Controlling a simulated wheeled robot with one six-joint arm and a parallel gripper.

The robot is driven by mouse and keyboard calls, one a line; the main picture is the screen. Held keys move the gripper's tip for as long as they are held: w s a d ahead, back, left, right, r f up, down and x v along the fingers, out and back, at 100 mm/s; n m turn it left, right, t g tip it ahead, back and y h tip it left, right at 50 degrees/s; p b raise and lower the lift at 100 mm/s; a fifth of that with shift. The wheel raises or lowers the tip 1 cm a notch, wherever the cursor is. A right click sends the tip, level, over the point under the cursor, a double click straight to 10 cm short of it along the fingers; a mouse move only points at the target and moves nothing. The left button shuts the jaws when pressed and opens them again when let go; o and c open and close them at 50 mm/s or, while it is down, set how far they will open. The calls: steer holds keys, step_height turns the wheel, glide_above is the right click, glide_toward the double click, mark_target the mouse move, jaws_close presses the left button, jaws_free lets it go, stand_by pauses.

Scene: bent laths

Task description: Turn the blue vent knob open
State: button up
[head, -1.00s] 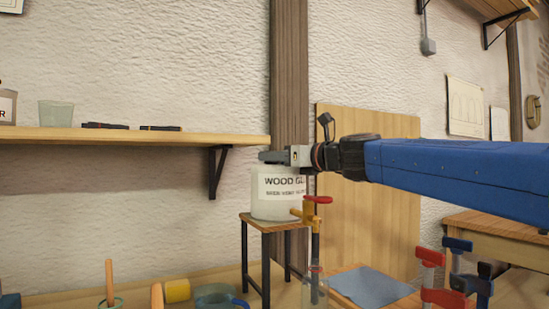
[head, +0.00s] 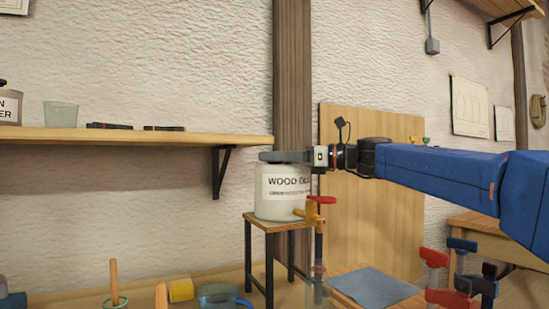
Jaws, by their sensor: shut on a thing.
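A white container (head: 282,196) labelled "WOOD GL…" stands upright on a small wooden stand (head: 268,222). A yellow tap (head: 312,212) with a red handle sticks out at its lower right. My gripper (head: 287,157) reaches in level from the right, at the very top of the container. It is shut, and its dark grey end lies across the container's top. No blue knob shows; the spot between the jaws is hidden, so what they grip there, which fits the vent knob, cannot be seen directly.
A wall shelf (head: 150,138) with a cup is at the left. Red and blue clamps (head: 450,297) stand at the lower right, beside a blue-grey cloth (head: 372,287). A wooden board (head: 360,220) leans on the wall behind my arm. A glass mug (head: 222,296) is lower left.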

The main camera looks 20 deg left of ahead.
stand_by(0.3)
steer(key=o, duration=1)
steer(key=shift+o, duration=0.2)
steer(key=w+d, duration=0.1)
steer(key=d, duration=1.6)
steer(key=shift+w+d, duration=0.2)
steer(key=shift+w, duration=0.15)
